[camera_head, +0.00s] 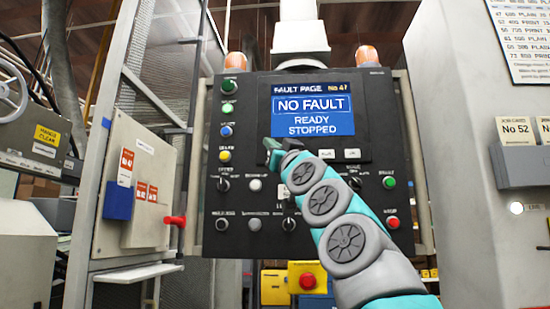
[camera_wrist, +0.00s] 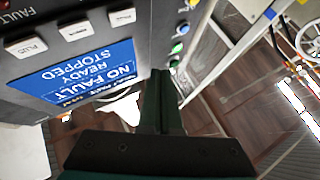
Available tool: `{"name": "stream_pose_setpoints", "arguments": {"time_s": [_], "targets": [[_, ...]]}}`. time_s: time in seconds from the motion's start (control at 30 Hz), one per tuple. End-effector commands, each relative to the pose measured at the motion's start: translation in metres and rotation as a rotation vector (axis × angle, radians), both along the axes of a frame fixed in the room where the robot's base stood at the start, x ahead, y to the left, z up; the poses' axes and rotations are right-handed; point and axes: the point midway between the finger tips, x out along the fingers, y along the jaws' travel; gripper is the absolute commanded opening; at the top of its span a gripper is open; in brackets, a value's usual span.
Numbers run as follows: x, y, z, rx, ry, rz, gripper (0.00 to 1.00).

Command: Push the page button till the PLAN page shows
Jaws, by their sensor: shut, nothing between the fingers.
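The panel screen (camera_head: 312,116) reads "FAULT PAGE No 41", "NO FAULT", "READY", "STOPPED". It shows upside down in the wrist view (camera_wrist: 90,75). White buttons sit in a row under the screen: in the head view one (camera_head: 327,154) and another (camera_head: 352,154) show right of my gripper. The wrist view shows three, at the left (camera_wrist: 25,47), middle (camera_wrist: 77,32) and right (camera_wrist: 123,17); their labels are too small to read surely. My gripper (camera_head: 271,149) is shut and empty, in front of the screen's lower left corner. In the wrist view its fingers (camera_wrist: 162,78) touch no button.
The black panel (camera_head: 240,240) carries green, blue, yellow and red buttons and several knobs. A red handle (camera_head: 175,221) sticks out at its left. A red stop button (camera_head: 307,281) is below. A grey cabinet (camera_head: 450,120) stands at the right.

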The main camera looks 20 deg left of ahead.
Motion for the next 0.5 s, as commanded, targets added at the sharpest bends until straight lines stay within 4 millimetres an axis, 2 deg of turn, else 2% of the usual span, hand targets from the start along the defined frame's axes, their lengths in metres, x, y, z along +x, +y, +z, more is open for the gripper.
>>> {"name": "stream_pose_setpoints", "arguments": {"time_s": [0.5], "targets": [[0.0061,0.0011,0.0018,0.001,0.001,0.0,0.0]]}}
